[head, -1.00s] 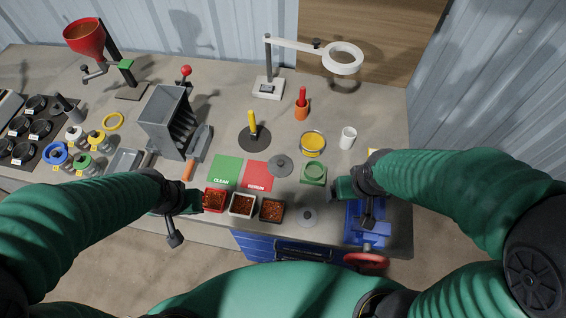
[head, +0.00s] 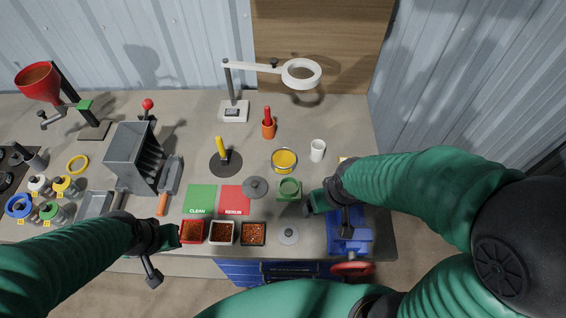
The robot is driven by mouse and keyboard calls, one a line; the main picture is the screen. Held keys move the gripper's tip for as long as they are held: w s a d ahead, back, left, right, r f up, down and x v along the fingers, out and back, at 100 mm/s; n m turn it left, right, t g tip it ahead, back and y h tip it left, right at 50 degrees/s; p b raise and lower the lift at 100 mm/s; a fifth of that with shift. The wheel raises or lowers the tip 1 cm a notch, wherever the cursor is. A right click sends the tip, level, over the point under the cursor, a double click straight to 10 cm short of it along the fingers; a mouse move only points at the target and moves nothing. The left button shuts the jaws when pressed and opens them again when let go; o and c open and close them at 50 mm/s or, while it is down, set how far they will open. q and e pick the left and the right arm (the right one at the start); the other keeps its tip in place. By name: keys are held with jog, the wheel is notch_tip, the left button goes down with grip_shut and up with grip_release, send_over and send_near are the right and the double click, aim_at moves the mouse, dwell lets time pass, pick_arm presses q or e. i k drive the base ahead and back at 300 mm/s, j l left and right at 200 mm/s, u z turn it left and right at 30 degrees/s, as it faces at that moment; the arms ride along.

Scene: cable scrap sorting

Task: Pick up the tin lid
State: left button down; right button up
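Two round lid-like discs with small knobs are in the head view. A dark grey disc (head: 255,187) lies beside the red card, and a paler disc (head: 288,235) lies near the front edge, right of the trays. I cannot tell for certain which is the tin lid. An open yellow tin (head: 284,160) stands behind them. My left gripper (head: 176,237) is beside the red tray (head: 192,232). Both grippers look empty, but their finger gaps are too small to read.
Two more trays of granules (head: 222,233) (head: 253,234) stand near the front edge. A blue vice (head: 348,238) is at the right front. A white cup (head: 317,150), magnifier lamp (head: 234,110) and grey slotted machine (head: 135,160) stand further back. The bench is clear around the cup.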

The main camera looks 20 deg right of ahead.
aim_at(254, 187)
jog(key=i+j+z, duration=0.1)
jog(key=j+z, duration=0.2)
jog(key=i+j+z, duration=0.1)
jog(key=j+z, duration=0.5)
jog(key=i+j, duration=0.05)
jog(key=j, duration=0.05)
